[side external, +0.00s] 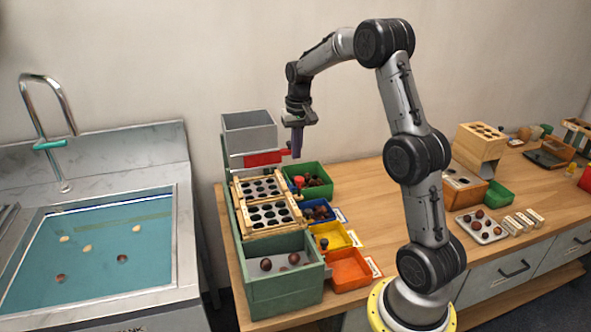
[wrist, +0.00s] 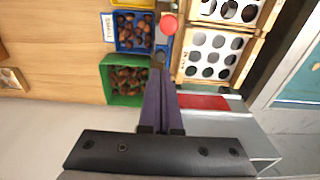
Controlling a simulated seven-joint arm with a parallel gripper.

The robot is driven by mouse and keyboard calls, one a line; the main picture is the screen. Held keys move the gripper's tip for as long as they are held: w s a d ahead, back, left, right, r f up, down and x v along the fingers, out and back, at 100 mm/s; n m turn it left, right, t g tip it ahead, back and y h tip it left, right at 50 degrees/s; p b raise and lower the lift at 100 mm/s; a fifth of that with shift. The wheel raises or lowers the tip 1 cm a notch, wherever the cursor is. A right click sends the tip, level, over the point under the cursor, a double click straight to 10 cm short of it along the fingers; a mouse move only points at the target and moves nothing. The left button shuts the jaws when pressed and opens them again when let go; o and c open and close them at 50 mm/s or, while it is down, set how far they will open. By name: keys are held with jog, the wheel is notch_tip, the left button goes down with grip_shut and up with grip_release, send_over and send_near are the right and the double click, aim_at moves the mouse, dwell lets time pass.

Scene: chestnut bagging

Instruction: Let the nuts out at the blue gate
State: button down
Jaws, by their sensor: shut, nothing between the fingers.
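My gripper (side external: 297,152) is shut and empty, pointing down above the back end of the sorting rack, near the green bin (side external: 325,168). In the wrist view its purple fingers (wrist: 159,72) are together, beside the green bin (wrist: 105,85). The blue bin (side external: 331,218) stands in front of the green one and holds brown nuts; it also shows in the wrist view (wrist: 118,46). A red knob (wrist: 168,24) stands between the blue bin and the rack (wrist: 182,66). I cannot clearly make out the blue gate.
A grey hopper (side external: 249,135) with a red bar (side external: 262,158) stands at the rack's back end. Yellow (side external: 345,238) and orange-red (side external: 350,270) bins line the rack's side. A green box (side external: 285,295) with a few nuts is in front. A sink (side external: 100,250) is at left.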

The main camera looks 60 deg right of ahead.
send_over(293, 188)
jog(key=d, duration=0.1)
notch_tip(293, 188, down, 7)
jog(key=shift+s+r, duration=0.1)
